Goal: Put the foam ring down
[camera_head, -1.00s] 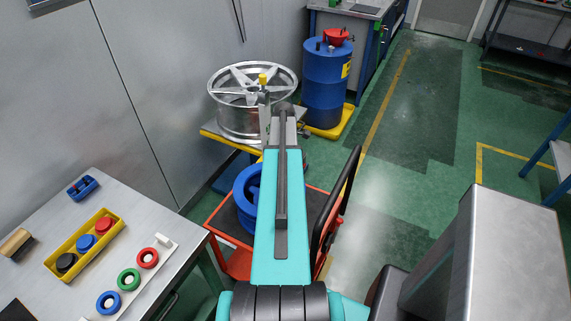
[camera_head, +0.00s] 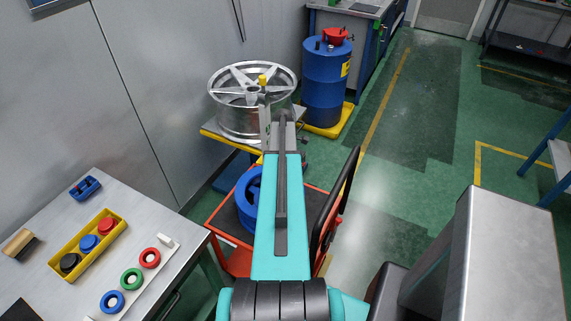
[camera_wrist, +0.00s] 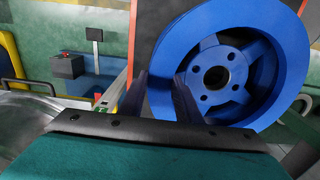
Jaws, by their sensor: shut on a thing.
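The foam ring appears to be the large blue wheel-like ring (camera_wrist: 293,55) in the wrist view, with spokes and a dark hub visible within it. My gripper (camera_wrist: 160,78) has its two dark fingers at the ring's left rim, one beside the outer edge and one near the inner opening. The contact itself is partly hidden. In the head view a blue ring (camera_head: 244,195) shows left of my arm, over or on a red cart (camera_head: 222,226). I cannot tell whether it touches the cart. My gripper's fingertips are not clear there.
A silver wheel (camera_head: 235,120) with a yellow-tipped post stands on a stand behind the cart. A blue drum (camera_head: 326,83) stands right of it. A metal table (camera_head: 160,215) at left holds a yellow tray (camera_head: 64,254) and several small rings.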

